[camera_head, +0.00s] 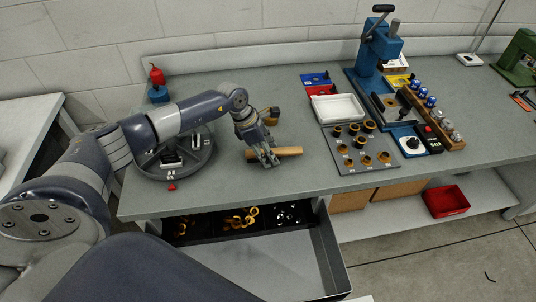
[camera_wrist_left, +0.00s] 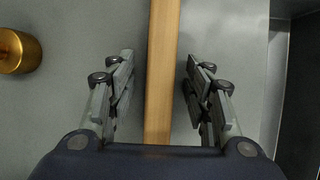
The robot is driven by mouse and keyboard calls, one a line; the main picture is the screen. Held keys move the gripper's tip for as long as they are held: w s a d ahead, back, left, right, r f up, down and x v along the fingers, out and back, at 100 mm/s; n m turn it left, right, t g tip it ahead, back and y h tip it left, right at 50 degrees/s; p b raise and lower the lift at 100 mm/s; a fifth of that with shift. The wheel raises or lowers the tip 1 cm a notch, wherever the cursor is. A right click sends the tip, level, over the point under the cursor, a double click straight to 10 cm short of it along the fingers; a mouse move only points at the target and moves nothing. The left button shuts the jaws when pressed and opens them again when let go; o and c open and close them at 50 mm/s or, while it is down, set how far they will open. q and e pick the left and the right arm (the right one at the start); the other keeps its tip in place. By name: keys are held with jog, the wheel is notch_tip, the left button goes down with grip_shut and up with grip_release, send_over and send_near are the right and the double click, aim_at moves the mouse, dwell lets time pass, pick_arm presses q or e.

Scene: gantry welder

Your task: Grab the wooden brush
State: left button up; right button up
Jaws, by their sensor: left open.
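The wooden brush (camera_head: 288,152) lies on the grey workbench in the head view, showing as a light wooden bar. In the left wrist view the wooden bar (camera_wrist_left: 161,75) runs lengthwise between my fingers, with visible space on both sides. Its bristles cannot be made out. My left gripper (camera_head: 266,160) is at the brush's left part in the head view and covers some of it. In the left wrist view my left gripper (camera_wrist_left: 160,95) is open around the bar and not shut on it. My right gripper is not in view.
A brass-coloured object (camera_wrist_left: 18,52) stands near the brush. A round grey fixture (camera_head: 180,168) is left of it, and a plate with brass rings (camera_head: 352,170) right. An open drawer (camera_head: 325,265) sticks out below the bench front. A blue press (camera_head: 375,55) stands further right.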

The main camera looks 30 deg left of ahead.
pick_arm(q)
jog(key=shift+f, duration=0.1)
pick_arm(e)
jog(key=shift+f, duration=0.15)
pick_arm(q)
jog(key=c, duration=1.1)
grip_shut()
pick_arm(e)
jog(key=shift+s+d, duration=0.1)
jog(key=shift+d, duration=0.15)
